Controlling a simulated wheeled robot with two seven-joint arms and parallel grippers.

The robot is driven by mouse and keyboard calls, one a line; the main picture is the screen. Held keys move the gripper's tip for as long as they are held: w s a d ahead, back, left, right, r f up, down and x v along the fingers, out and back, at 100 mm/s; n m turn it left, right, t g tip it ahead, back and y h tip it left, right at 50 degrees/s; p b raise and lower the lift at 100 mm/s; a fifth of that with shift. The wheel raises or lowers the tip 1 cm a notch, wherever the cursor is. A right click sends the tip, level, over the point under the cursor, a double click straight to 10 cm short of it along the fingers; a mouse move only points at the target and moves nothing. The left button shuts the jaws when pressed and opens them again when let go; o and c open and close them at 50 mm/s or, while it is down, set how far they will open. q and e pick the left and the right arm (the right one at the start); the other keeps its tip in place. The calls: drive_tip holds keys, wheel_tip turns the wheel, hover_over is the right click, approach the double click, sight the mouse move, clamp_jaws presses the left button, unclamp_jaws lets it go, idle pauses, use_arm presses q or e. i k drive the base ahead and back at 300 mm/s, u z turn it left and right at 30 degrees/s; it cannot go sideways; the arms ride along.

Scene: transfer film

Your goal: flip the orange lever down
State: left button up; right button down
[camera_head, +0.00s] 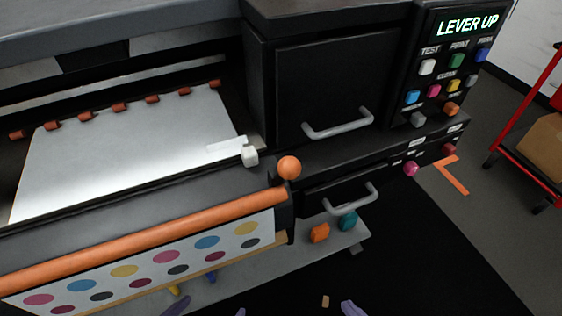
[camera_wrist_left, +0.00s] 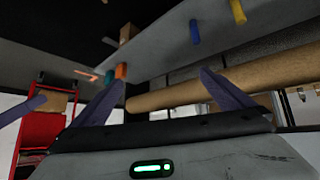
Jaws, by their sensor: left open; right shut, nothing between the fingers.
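The orange lever's round knob (camera_head: 289,167) stands at the right end of the orange roller, beside the dark drawer unit. The display (camera_head: 467,23) reads "LEVER UP". My left gripper (camera_head: 210,309) shows only its purple fingertips at the bottom edge of the head view, well below and left of the knob. In the left wrist view its two fingers (camera_wrist_left: 166,98) are spread wide with nothing between them. My right gripper (camera_head: 351,308) shows as purple tips at the bottom edge, below and right of the knob, shut and empty. The lever does not clearly show in the wrist view.
The orange roller (camera_head: 140,240) and a dotted printed sheet (camera_head: 166,260) run along the machine's front. Drawer handles (camera_head: 338,124) project right of the knob. A red cart (camera_head: 515,125) stands far right.

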sight(289, 167)
drive_tip(key=z, duration=2.35)
drive_tip(key=k, duration=1.3)
drive_tip(key=u, duration=2.35)
